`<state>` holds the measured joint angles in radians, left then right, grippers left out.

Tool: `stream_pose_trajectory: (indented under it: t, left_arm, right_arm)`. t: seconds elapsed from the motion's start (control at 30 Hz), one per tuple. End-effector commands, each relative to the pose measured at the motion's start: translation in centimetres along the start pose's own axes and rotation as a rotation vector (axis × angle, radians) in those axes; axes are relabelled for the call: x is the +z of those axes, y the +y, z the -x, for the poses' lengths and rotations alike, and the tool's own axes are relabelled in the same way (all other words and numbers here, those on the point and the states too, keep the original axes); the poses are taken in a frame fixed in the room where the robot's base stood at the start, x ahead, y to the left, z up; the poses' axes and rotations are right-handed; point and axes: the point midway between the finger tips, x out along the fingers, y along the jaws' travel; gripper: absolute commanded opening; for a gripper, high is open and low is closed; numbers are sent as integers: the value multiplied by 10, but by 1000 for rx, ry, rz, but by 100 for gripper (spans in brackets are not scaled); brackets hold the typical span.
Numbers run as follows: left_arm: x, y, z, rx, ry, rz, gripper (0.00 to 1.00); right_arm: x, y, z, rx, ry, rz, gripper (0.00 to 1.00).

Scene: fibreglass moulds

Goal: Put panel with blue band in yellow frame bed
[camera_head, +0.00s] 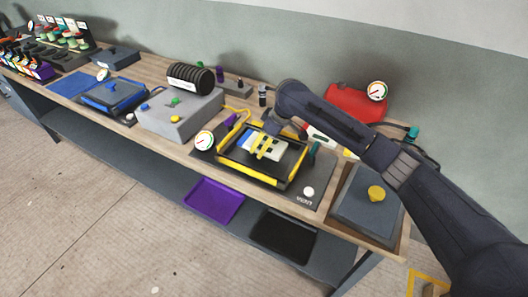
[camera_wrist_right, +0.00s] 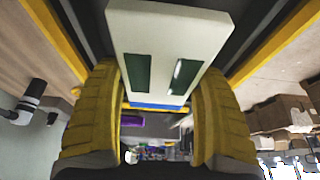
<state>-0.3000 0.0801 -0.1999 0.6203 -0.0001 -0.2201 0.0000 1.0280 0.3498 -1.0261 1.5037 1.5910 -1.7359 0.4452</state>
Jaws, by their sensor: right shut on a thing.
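The panel (camera_head: 274,147) is a pale slab with dark windows. In the right wrist view the panel (camera_wrist_right: 170,35) shows two dark green windows and a blue band (camera_wrist_right: 158,106) along its lower edge. My right gripper (camera_head: 265,146) has yellow fingers and is shut on the panel, one finger on each side in the wrist view (camera_wrist_right: 158,115). The yellow frame bed (camera_head: 250,172) is a dark tray with yellow rails. The panel lies inside its outline in the head view; whether it touches the bed floor I cannot tell. My left gripper is not in view.
A grey box (camera_head: 178,118) and a blue-framed bed (camera_head: 112,96) stand left of the yellow bed. A gauge (camera_head: 203,141) is at its left corner. A red tank (camera_head: 352,103) stands behind my right arm. A box with a yellow knob (camera_head: 376,193) is at the right.

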Motion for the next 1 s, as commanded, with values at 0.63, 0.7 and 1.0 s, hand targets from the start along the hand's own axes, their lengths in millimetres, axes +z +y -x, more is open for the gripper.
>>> stream_pose_trajectory:
  t: [0.63, 0.7, 1.0]
  left_arm:
    - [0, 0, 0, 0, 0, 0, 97]
    - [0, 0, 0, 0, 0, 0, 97]
    - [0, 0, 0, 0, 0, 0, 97]
  right_arm:
    - [17, 0, -42, 0, 2, 1, 40]
    - [17, 0, -41, 1, 1, 1, 40]
    - [18, 0, -44, 0, 0, 0, 77]
